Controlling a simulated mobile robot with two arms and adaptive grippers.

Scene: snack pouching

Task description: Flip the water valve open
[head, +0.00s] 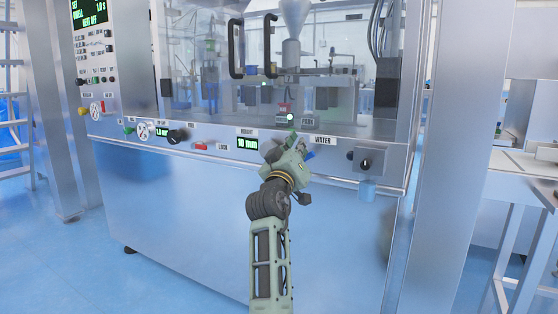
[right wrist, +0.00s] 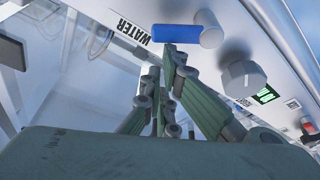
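The water valve has a blue lever handle (head: 309,154), partly hidden behind my right gripper in the head view, just below the WATER label (head: 323,140). In the right wrist view the blue handle (right wrist: 176,34) lies level in the picture and joins a round pale metal hub (right wrist: 209,30) at its right end. My right gripper (head: 286,144) is in front of the panel at the valve. In the right wrist view its fingertips (right wrist: 174,58) are close together with nothing seen between them, just below the handle. I cannot tell whether they touch it. My left gripper is not in view.
A grey knob (right wrist: 243,75) sits near the valve. A green display (head: 247,143) and a red switch (head: 201,147) are left of it on the panel. A box with a black knob (head: 366,161) juts out at the right. Clear glass (head: 340,95) rises above the panel.

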